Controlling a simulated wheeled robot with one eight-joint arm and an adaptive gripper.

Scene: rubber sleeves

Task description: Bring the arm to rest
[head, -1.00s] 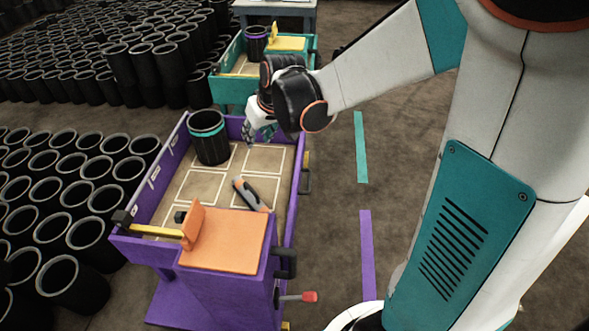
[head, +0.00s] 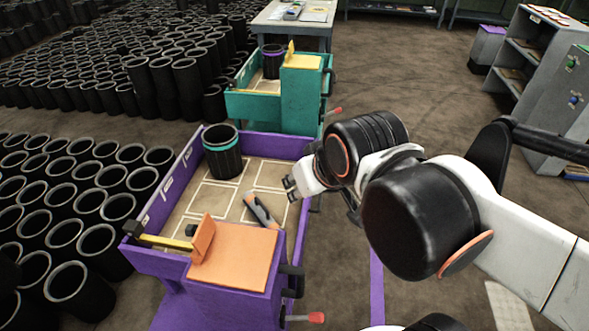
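My gripper (head: 291,188) is at the right side of the purple cart (head: 166,208), above its right wall. Its fingers are small and partly turned away, and nothing shows between them. My arm reaches in from the right, bent at a large black joint. In the cart, a black sleeve with a teal band (head: 222,158) stands upright at the back left, apart from my gripper. A grey and orange tool (head: 262,211) lies on the cart's marked floor, below and left of the gripper.
A teal cart (head: 258,106) with a purple-banded sleeve (head: 273,62) stands behind. Many black sleeves (head: 95,245) fill the floor at left. A table (head: 290,17) is at the back and grey shelves (head: 520,60) at the right. The floor between is clear.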

